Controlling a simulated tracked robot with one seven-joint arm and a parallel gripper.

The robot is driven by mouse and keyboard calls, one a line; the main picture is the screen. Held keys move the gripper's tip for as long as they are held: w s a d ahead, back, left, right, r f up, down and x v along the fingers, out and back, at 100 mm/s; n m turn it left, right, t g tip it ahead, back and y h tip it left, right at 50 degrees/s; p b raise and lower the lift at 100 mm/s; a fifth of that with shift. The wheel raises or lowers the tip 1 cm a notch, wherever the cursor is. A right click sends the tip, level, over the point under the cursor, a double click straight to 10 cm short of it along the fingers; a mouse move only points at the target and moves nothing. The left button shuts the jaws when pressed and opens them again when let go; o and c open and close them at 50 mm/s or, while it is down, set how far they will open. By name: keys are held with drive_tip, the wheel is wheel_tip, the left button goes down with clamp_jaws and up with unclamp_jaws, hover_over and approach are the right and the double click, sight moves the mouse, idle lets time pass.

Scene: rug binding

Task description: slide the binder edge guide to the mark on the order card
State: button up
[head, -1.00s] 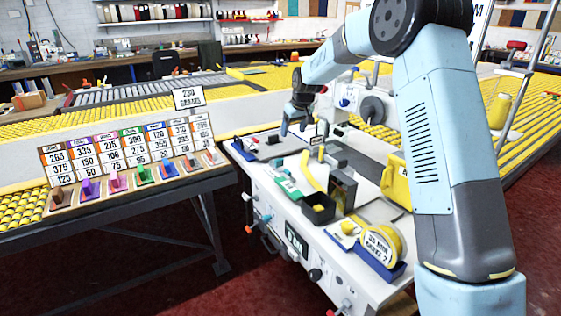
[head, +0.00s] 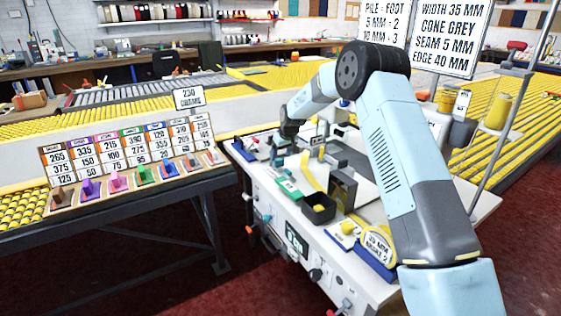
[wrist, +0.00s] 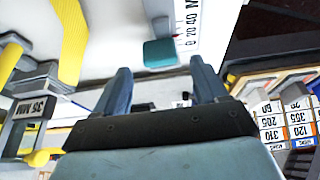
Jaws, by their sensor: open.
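The order card (head: 448,35) hangs at the upper right of the head view and reads width 35 mm, cone grey, seam 5 mm, edge 40 mm. In the wrist view a teal block (wrist: 160,53), which looks like the edge guide, sits beside a printed scale (wrist: 190,32) marked 0, 20, 40. The block lies by the 0 end. My gripper (wrist: 160,66) is open, its two blue fingers apart on either side below the block, with nothing between them. In the head view my gripper (head: 284,150) is small over the bench's far left part, and the guide cannot be made out.
The white machine bench (head: 350,256) carries a black bin (head: 318,208), a grey bracket (head: 343,188) and a yellow tape roll (head: 377,243) labelled 35 mm. A number board (head: 128,150) with coloured pegs stands left. A pile and foot card (head: 380,22) hangs beside the order card.

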sight(280, 159)
drive_tip(key=shift+x, duration=2.2)
drive_tip(key=shift+w, duration=0.1)
drive_tip(key=shift+c, duration=0.3)
drive_tip(key=shift+d, duration=0.1)
clamp_jaws()
